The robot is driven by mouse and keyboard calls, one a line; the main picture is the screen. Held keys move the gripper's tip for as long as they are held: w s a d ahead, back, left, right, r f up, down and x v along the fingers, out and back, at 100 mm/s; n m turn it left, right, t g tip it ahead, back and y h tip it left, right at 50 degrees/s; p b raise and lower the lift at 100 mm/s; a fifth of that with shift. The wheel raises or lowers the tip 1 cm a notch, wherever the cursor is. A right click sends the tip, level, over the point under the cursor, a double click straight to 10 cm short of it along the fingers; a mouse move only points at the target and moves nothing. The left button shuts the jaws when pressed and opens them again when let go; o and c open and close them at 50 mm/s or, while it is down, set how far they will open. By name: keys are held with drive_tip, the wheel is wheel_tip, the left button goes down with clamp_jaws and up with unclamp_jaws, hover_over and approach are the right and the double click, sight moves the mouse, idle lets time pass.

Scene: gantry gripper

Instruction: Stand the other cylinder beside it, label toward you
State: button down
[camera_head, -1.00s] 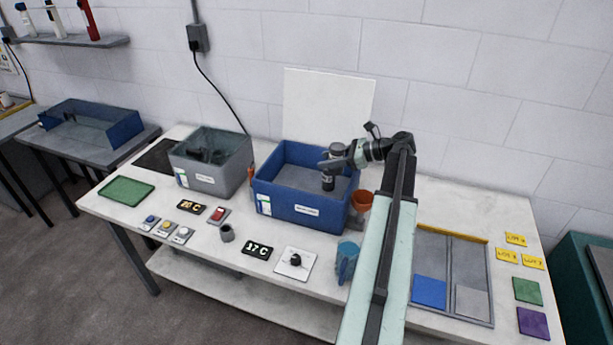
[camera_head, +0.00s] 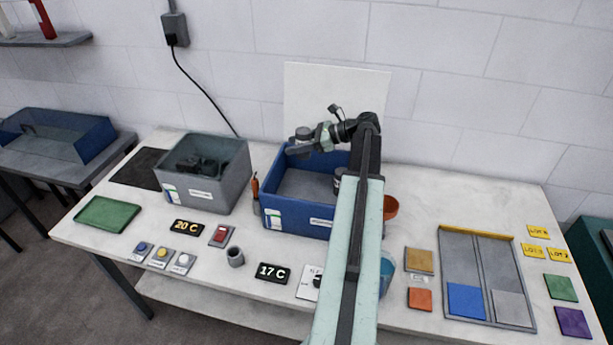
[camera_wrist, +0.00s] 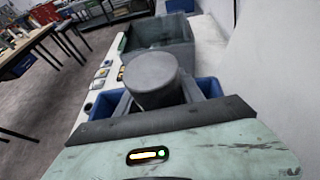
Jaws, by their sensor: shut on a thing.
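A grey cylinder (camera_wrist: 152,80) is upright between the fingers of my gripper (camera_wrist: 155,103) in the wrist view. Its flat top shows, and no label is visible. In the head view my gripper (camera_head: 301,144) is shut on this cylinder (camera_head: 304,132) above the left back part of the blue bin (camera_head: 300,219). A second dark cylinder with a lighter top (camera_head: 338,178) stands at the right inside the blue bin, partly hidden by my arm. I cannot see a label on it.
A grey bin (camera_head: 207,190) stands left of the blue bin, with an orange-handled tool (camera_head: 255,190) between them. An orange cup (camera_head: 390,207) is right of my arm. A white board (camera_head: 335,95) stands behind. The blue bin's middle floor is bare.

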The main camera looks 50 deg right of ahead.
drive_tip(key=shift+f+b, duration=3.75)
drive_tip(key=shift+f, duration=0.8)
drive_tip(key=c, duration=0.7)
unclamp_jaws()
drive_tip(key=p+v, duration=0.2)
drive_tip(key=v, duration=0.2)
drive_tip(key=p+v, duration=0.2)
drive_tip(key=v, duration=0.2)
drive_tip(key=r+p+v, duration=0.1)
drive_tip(key=p+v, duration=0.1)
drive_tip(key=v, duration=0.2)
drive_tip(key=shift+d, duration=0.1)
